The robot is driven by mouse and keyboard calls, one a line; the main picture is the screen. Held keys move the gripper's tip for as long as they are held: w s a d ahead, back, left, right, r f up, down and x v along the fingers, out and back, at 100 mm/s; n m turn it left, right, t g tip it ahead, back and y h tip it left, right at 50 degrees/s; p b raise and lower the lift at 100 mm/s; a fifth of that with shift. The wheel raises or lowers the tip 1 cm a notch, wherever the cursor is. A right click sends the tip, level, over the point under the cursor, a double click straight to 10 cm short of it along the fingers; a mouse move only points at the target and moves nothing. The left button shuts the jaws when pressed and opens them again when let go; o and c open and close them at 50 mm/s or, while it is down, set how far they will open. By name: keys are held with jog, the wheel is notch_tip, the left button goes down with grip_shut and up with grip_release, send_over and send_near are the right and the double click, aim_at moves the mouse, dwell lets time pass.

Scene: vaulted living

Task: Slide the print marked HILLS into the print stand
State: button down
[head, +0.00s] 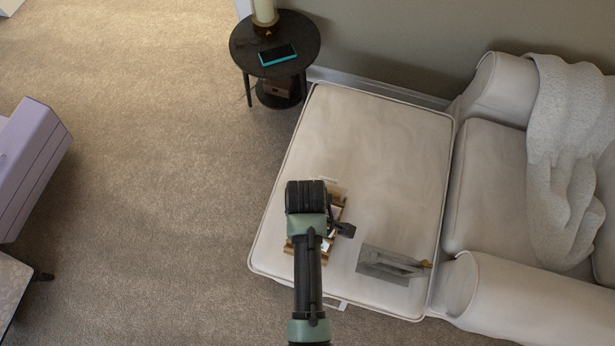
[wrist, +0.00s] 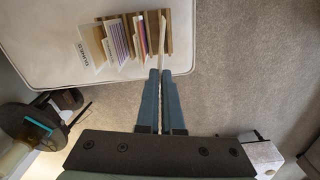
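The print stand is a wooden rack on the cream ottoman, partly hidden behind my arm in the head view (head: 340,208). In the wrist view its wooden rails (wrist: 166,47) hold several upright prints at the upper left.
A grey angular object (head: 385,264) lies on the ottoman (head: 385,140) right of the stand. A sofa (head: 490,190) with a throw adjoins it. A dark round side table (head: 300,30) bears a phone and candle.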

notch_tip(320, 180, down, 8)
jog(key=s+n+b, duration=0.1)
jog(key=n+b, duration=0.1)
jog(key=b, duration=0.4)
jog(key=shift+s, duration=0.3)
jog(key=shift+f+p, duration=0.3)
jog(key=shift+p, duration=0.05)
dwell(0.8)
jog(key=shift+f, duration=0.2)
jog(key=shift+f+b, duration=0.65)
jog(key=shift+f, duration=0.55)
dwell(0.9)
jog(key=c, duration=1)
grip_release()
